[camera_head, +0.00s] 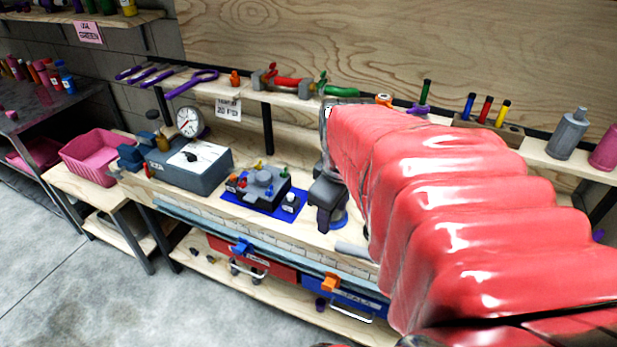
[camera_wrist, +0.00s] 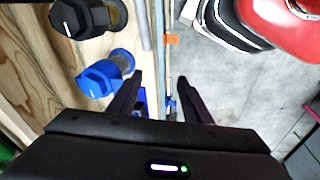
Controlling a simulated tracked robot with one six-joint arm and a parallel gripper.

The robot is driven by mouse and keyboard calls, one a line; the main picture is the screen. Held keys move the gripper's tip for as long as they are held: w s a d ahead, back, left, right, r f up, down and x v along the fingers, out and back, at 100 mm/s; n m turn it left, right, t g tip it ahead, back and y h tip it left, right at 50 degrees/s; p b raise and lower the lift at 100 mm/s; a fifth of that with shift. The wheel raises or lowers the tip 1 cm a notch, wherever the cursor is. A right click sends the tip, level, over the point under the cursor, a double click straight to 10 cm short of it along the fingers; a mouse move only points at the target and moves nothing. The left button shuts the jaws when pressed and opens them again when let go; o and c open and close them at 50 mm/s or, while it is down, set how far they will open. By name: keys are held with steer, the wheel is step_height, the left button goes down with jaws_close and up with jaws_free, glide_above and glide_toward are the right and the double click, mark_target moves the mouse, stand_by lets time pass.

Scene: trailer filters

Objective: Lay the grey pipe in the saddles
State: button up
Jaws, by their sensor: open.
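My gripper (camera_head: 325,218) is above the front part of the bench in the head view, partly hidden by my red-sleeved arm. In the wrist view my gripper (camera_wrist: 159,80) is open and empty, its fingers above the bench's front edge. A grey rod, likely the pipe (camera_wrist: 146,25), lies along the bench edge beyond the fingertips. In the head view a short length of grey pipe (camera_head: 352,250) shows beside my sleeve, the rest hidden. A blue hexagonal piece (camera_wrist: 100,80) and a black one (camera_wrist: 80,17) stand left of the rod. I cannot pick out the saddles with certainty.
A grey box with a gauge (camera_head: 189,165) and a grey device on a blue mat (camera_head: 262,188) stand on the bench to the left. A tool shelf (camera_head: 300,100) runs behind. Open floor (camera_head: 80,285) lies in front.

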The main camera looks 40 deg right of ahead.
steer(key=s+d+f+n+g, duration=0.1)
steer(key=s+d+f, duration=0.2)
steer(key=s+d, duration=0.2)
steer(key=s+d+f+n+g+y, duration=0.1)
steer(key=s+d+f, duration=0.3)
steer(key=d, duration=0.7)
steer(key=shift+s+d+n, duration=0.2)
steer(key=shift+s+n, duration=0.2)
steer(key=shift+s, duration=0.65)
steer(key=shift+f, duration=4.25)
steer(key=shift+w+f, duration=0.15)
steer(key=shift+f, duration=2.45)
steer(key=shift+c, duration=0.6)
jaws_close()
